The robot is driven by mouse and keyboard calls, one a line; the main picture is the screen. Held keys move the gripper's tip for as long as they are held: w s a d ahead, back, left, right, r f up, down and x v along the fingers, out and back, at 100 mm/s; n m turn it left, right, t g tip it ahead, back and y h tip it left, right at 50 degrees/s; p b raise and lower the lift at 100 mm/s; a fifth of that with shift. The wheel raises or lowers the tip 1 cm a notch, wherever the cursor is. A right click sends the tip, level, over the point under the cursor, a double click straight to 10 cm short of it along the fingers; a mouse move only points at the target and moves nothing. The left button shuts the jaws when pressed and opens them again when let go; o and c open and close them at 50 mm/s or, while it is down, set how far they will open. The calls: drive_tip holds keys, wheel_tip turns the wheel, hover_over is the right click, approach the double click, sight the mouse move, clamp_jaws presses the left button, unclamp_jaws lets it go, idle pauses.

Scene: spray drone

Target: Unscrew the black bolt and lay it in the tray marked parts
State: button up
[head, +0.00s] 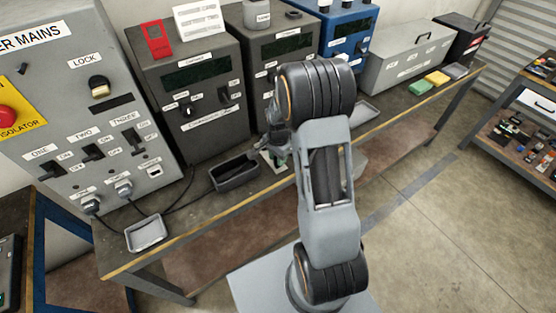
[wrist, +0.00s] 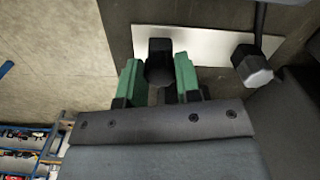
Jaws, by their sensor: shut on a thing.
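In the wrist view my gripper (wrist: 158,82) has its green-padded fingers on either side of a dark bolt (wrist: 160,55) and is shut on it. The bolt is in front of a pale metal plate (wrist: 208,45); I cannot tell whether it is still seated there. In the head view my gripper (head: 277,150) is low over the bench, largely hidden by my arm, and the bolt cannot be made out. A dark open tray (head: 235,174) is just left of my gripper. A light grey tray (head: 146,234) is at the bench's front left. I cannot read a parts mark on either.
A second dark hexagonal piece (wrist: 252,66) is to the right of the bolt in the wrist view. Grey control boxes (head: 190,90) line the back of the bench. Cables run from the mains panel (head: 80,100) onto the bench. Another tray (head: 364,112) is right of my arm.

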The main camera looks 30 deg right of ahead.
drive_tip(key=c, duration=0.4)
drive_tip(key=n, duration=1.1)
drive_tip(key=shift+b, duration=0.4)
drive_tip(key=n, duration=0.4)
drive_tip(key=shift+r, duration=0.1)
drive_tip(key=shift+n, duration=1.1)
drive_tip(key=n, duration=0.7)
drive_tip(key=shift+b, duration=0.3)
drive_tip(key=shift+r, duration=0.15)
drive_tip(key=shift+r, duration=0.1)
